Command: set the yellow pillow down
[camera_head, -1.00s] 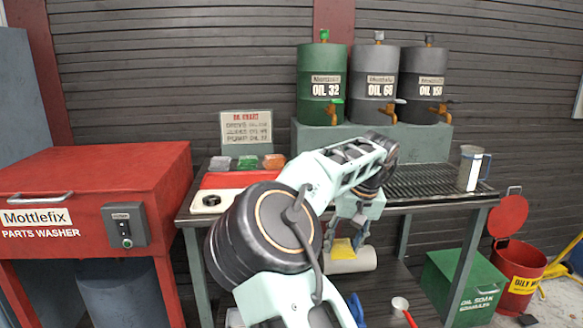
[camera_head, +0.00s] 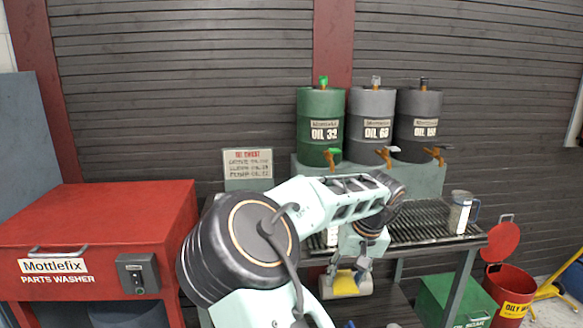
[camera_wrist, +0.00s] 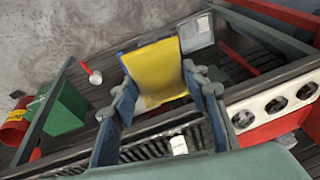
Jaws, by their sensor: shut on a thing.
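The yellow pillow (camera_head: 345,283) hangs in my gripper (camera_head: 353,262), in front of the bench edge and below its top, in the head view. In the wrist view the yellow pillow (camera_wrist: 157,68) is a flat yellow pad with its near end between the two blue fingers of my gripper (camera_wrist: 166,103). My gripper is shut on it. In the head view a pale roll lies behind the pillow, partly hidden by it. I cannot tell whether the pillow touches anything below.
The bench (camera_head: 474,240) has a slatted grating with a jug (camera_head: 460,212). Oil drums (camera_head: 323,125) stand behind it. A red parts washer (camera_head: 95,225) is at left. A green box (camera_head: 452,298) and red bin (camera_head: 510,290) stand at right. My arm hides much of the bench.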

